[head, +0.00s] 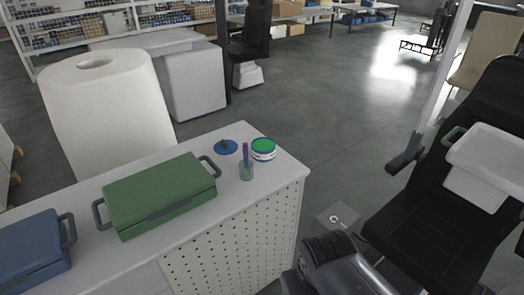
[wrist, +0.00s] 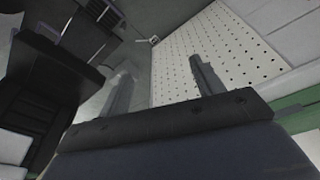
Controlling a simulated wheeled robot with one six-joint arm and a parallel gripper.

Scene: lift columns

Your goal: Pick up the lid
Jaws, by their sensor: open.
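A small round blue lid (head: 225,147) with a dark knob on top lies flat on the white tabletop in the head view, near the table's far edge. It does not show in the wrist view. My gripper (wrist: 160,80) is open in the wrist view, with its two fingers apart and nothing between them. The perforated side panel of the table lies beyond the fingers, so my gripper is beside the table and away from the lid. In the head view, part of my arm shows low at the right of the table; the fingertips cannot be made out there.
The white table (head: 285,172) also holds a can with a green top (head: 263,149), a clear cup (head: 246,172) with a purple stick, a green case (head: 160,190) and a blue case (head: 32,245). A large white roll (head: 108,110) stands behind. A black chair (head: 440,190) is at right.

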